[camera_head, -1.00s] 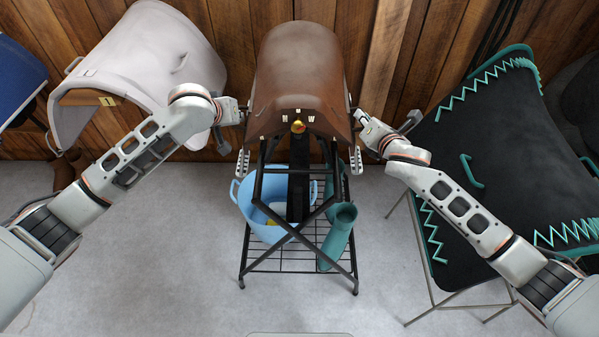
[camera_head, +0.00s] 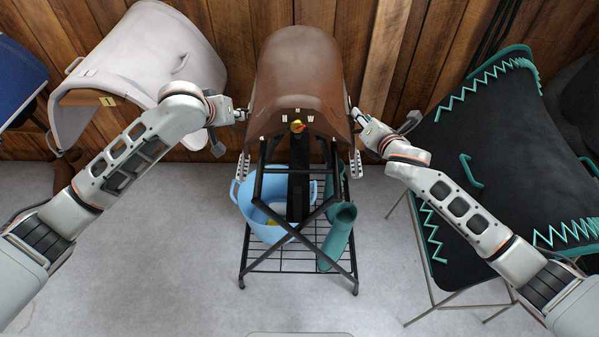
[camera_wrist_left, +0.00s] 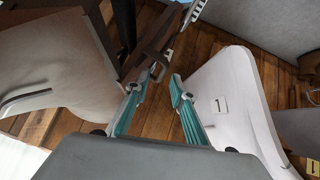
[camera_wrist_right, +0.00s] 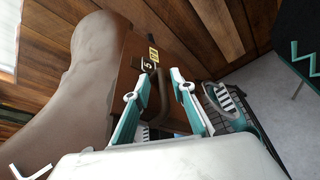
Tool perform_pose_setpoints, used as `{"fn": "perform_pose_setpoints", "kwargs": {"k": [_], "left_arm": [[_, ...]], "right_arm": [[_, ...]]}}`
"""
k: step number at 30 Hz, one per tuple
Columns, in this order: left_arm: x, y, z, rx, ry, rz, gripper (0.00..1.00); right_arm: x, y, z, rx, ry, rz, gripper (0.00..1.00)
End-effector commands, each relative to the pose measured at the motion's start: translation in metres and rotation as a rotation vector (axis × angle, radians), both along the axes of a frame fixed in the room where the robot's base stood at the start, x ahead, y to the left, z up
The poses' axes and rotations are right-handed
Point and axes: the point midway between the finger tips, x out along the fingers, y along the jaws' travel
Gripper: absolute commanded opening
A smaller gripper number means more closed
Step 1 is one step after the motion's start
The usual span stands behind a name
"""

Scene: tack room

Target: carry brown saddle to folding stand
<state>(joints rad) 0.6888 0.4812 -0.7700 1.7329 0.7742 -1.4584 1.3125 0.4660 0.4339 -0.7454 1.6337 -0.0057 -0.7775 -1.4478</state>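The brown saddle (camera_head: 300,75) rests on top of a black crossed-leg stand (camera_head: 262,190), in the middle of the head view. My left gripper (camera_head: 240,115) is at its left side; in the left wrist view the fingers (camera_wrist_left: 166,77) are open, with a brown handle loop (camera_wrist_left: 150,52) just beyond their tips. My right gripper (camera_head: 359,116) is at its right side; in the right wrist view the fingers (camera_wrist_right: 164,72) are open, with a brown handle (camera_wrist_right: 156,95) between them. Contact with the handles is unclear.
A pale saddle (camera_head: 150,50) marked 1 is at the left. A black pad with teal stitching (camera_head: 500,150) lies over thin metal legs at the right. A blue tub (camera_head: 245,205) and green tube (camera_head: 338,235) sit low in the black stand. The front floor (camera_head: 150,270) is clear.

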Motion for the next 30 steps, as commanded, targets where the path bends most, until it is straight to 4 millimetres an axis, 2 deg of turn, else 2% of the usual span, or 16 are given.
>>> {"fn": "perform_pose_setpoints", "kwargs": {"k": [9, 15, 19, 23, 30], "left_arm": [[-0.044, 0.007, 0.043, -0.001, -0.002, -0.001, 0.24], [-0.058, 0.01, 0.057, 0.0, -0.002, 0.0, 0.24], [-0.06, 0.011, 0.059, 0.001, -0.001, 0.002, 0.24], [-0.06, 0.011, 0.059, 0.001, -0.001, 0.002, 0.24], [-0.06, 0.011, 0.059, 0.001, -0.001, 0.001, 0.24]], "right_arm": [[0.0, 0.0, 0.0, 0.0, 0.0, 0.0, 0.24], [0.0, 0.0, 0.0, 0.0, 0.0, 0.0, 0.24], [-0.004, -0.001, 0.001, 0.0, 0.0, 0.0, 0.24], [-0.016, -0.003, 0.005, 0.0, -0.001, 0.001, 0.24], [-0.058, -0.012, 0.019, -0.001, 0.0, 0.002, 0.24]]}}
